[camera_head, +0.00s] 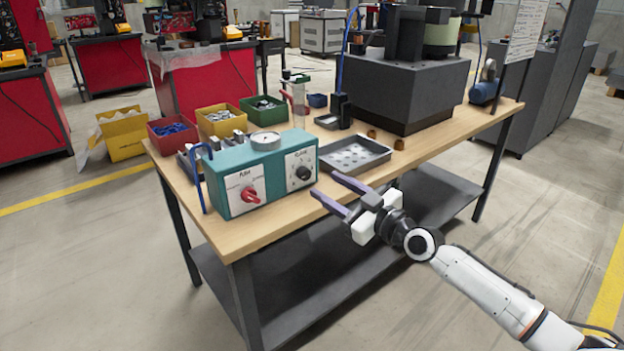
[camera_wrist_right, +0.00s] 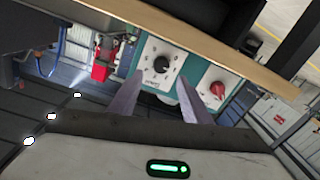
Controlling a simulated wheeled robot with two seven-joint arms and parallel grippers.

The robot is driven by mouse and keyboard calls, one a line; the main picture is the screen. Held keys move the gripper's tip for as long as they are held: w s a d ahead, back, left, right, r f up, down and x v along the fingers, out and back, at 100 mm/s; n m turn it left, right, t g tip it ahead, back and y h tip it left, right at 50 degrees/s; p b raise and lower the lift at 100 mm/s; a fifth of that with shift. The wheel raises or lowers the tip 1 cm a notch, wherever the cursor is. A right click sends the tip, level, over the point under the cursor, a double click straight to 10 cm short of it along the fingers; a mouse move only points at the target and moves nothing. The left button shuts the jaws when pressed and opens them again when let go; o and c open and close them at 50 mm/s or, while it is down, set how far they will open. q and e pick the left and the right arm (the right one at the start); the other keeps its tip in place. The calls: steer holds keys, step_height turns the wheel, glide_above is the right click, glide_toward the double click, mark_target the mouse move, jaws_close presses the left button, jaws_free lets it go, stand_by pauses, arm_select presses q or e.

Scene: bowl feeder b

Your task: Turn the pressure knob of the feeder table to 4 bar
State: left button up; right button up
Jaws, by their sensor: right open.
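A teal control box (camera_head: 262,182) stands at the table's front left, with a round gauge (camera_head: 265,140) on top. Its left white panel bears a red knob (camera_head: 250,195); its right panel bears a black knob (camera_head: 303,173) with marks around it. I cannot read the panel labels or values surely. My right gripper (camera_head: 327,184) is open and empty, just right of the box and apart from it. In the right wrist view the box looks turned over: the black knob (camera_wrist_right: 161,65) shows beyond and between my fingertips (camera_wrist_right: 159,80), the red knob (camera_wrist_right: 217,90) to the right. My left gripper is out of view.
A grey tray (camera_head: 330,170) with pale round parts lies right of the box. Red (camera_head: 173,134), yellow (camera_head: 222,122) and green (camera_head: 263,108) bins stand behind it. A large dark feeder block (camera_head: 405,90) fills the back. The floor before the table (camera_head: 470,118) is clear.

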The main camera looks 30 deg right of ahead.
mark_target(307, 175)
steer(key=w, duration=0.4)
steer(key=w+a, duration=0.1)
steer(key=w, duration=0.1)
steer(key=shift+w, duration=0.3)
steer(key=shift+c, duration=0.2)
steer(key=shift+f, duration=0.1)
steer(key=c, duration=1)
